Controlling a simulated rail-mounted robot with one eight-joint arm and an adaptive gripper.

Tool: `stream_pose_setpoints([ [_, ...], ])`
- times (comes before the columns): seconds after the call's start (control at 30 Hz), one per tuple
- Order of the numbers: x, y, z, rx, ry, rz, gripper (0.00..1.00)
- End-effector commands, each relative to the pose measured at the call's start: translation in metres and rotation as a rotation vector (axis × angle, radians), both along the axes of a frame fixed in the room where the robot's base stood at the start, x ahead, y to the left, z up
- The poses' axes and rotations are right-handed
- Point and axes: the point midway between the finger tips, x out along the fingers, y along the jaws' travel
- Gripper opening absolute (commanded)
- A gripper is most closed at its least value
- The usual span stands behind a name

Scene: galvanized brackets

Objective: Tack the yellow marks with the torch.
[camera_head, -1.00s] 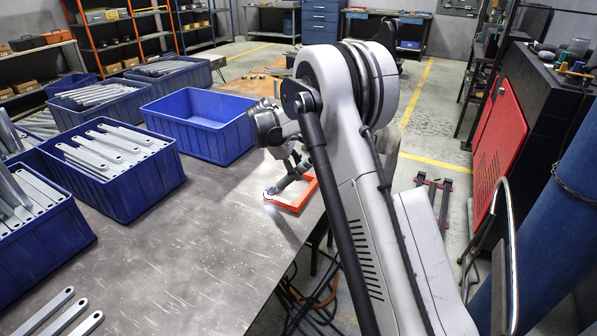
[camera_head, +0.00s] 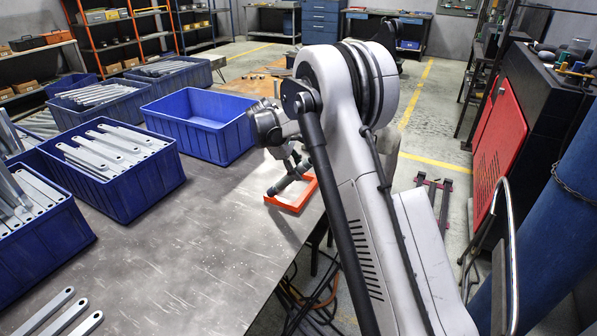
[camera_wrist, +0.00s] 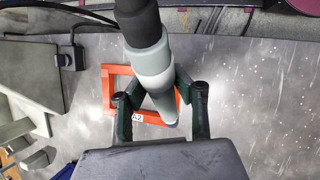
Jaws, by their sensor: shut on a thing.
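My gripper (camera_wrist: 161,100) is shut on the torch (camera_wrist: 153,68), which has a black handle and a pale grey tapering body. In the head view the torch (camera_head: 283,183) slants down to the left, its tip close to the near left side of an orange rectangular frame (camera_head: 304,196). I cannot tell whether the tip touches. In the wrist view the orange frame (camera_wrist: 107,92) lies under the torch and fingers, with a small white label marked A2 (camera_wrist: 137,118) near its lower edge. No glow shows at the tip. I cannot make out yellow marks; the torch and fingers hide part of the frame.
The grey steel bench (camera_head: 190,240) is clear in front of the frame. An empty blue bin (camera_head: 215,140) stands behind it to the left. Blue bins with grey brackets (camera_head: 125,190) line the left, and loose brackets (camera_head: 65,318) lie at the front left. The bench's right edge is close to the frame.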

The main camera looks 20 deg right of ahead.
Motion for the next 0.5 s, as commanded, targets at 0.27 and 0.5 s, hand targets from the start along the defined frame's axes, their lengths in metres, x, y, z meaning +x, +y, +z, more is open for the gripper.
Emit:
stream_pose_setpoints([
  [0.27, 0.0, 0.001, 0.003, 0.001, 0.0, 0.001, 0.0],
  [0.5, 0.0, 0.0, 0.022, 0.0, 0.0, 0.0, 0.0],
])
